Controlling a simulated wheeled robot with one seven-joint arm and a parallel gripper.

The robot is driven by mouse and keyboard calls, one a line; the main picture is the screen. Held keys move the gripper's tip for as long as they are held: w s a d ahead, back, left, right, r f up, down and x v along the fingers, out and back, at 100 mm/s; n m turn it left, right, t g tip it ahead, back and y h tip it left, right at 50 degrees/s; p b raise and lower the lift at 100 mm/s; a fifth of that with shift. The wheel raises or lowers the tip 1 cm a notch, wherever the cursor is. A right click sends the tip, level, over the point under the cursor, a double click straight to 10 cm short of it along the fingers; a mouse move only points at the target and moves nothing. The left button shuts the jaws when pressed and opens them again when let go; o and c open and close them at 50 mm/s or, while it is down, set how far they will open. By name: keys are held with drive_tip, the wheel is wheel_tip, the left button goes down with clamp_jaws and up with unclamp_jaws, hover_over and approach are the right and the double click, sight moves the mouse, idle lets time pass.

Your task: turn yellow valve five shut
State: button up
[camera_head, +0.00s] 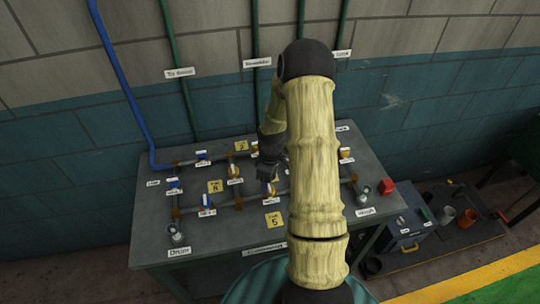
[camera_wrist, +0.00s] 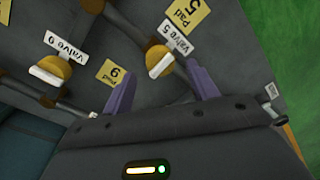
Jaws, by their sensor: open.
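In the wrist view, the yellow valve five (camera_wrist: 155,56) has a round yellow body with a pale handle bar across it. Its white "Valve 5" label (camera_wrist: 178,40) is beside it. My gripper (camera_wrist: 160,86) is open, with its two purple fingers spread apart. The valve lies just beyond and between the fingertips, and neither finger visibly touches it. In the head view, my gripper (camera_head: 268,172) is low over the bench, and my arm hides part of the pipework there.
Another yellow valve (camera_wrist: 54,70) with a white label is at left in the wrist view. A toolbox (camera_head: 408,238) stands to the right.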

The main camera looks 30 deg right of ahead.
sight(270, 185)
wheel_tip(270, 185, up, 15)
drive_tip(key=b, duration=0.2)
drive_tip(key=shift+w+d+f, duration=0.2)
drive_tip(key=shift+w+d, duration=0.15)
drive_tip(key=shift+d, duration=0.1)
drive_tip(key=shift+a, duration=0.1)
drive_tip(key=s+a+r+m+t, duration=0.3)
drive_tip(key=s+a+m, duration=0.4)
drive_tip(key=s+a, duration=0.6)
drive_tip(key=shift+s+a+m+h, duration=0.3)
drive_tip(key=shift+a+m, duration=0.1)
drive_tip(key=shift+a, duration=0.45)
drive_tip(key=shift+w+r, duration=0.1)
drive_tip(key=c, duration=0.5)
drive_tip(key=shift+d, duration=0.1)
